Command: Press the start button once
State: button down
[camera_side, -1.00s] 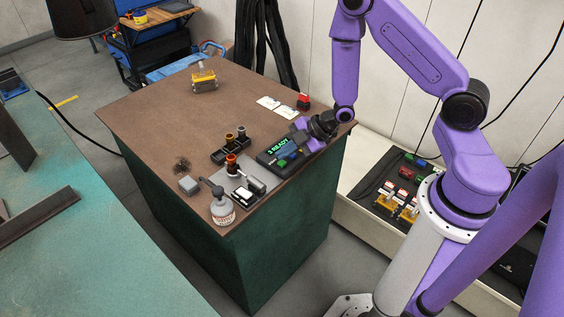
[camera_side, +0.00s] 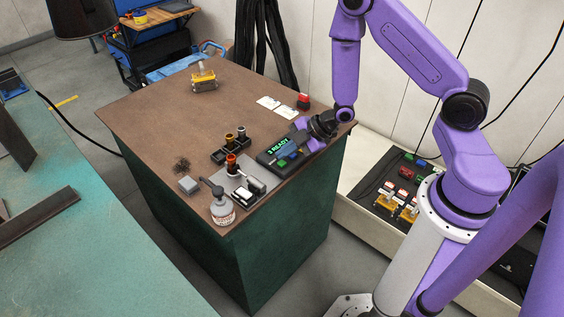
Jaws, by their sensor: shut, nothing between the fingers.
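A dark control box (camera_side: 268,158) with a lit display reading "3 READY" (camera_side: 278,146) sits near the right edge of the brown-topped cabinet. A green button (camera_side: 282,163) and a blue one (camera_side: 293,154) show on its front side. I cannot read any label on them. My gripper (camera_side: 303,140) is shut and empty. It is low over the box's right end, close to the buttons. Whether its fingertips touch a button I cannot tell, as the gripper hides part of that end.
Left of the box stand a black holder with small cups (camera_side: 232,148), a grey plate with an orange-topped piece (camera_side: 232,165) and a bottle (camera_side: 221,208). A red-topped block (camera_side: 304,101) and white cards (camera_side: 277,107) lie behind.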

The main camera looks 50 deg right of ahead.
aim_at(285, 163)
jog(key=shift+f, duration=0.15)
dwell(0.7)
jog(key=shift+f, duration=0.3)
jog(key=shift+f, duration=0.45)
dwell(0.7)
dwell(0.4)
jog(key=shift+r, duration=0.9)
jog(key=shift+r, duration=0.1)
jog(key=shift+r, duration=2.4)
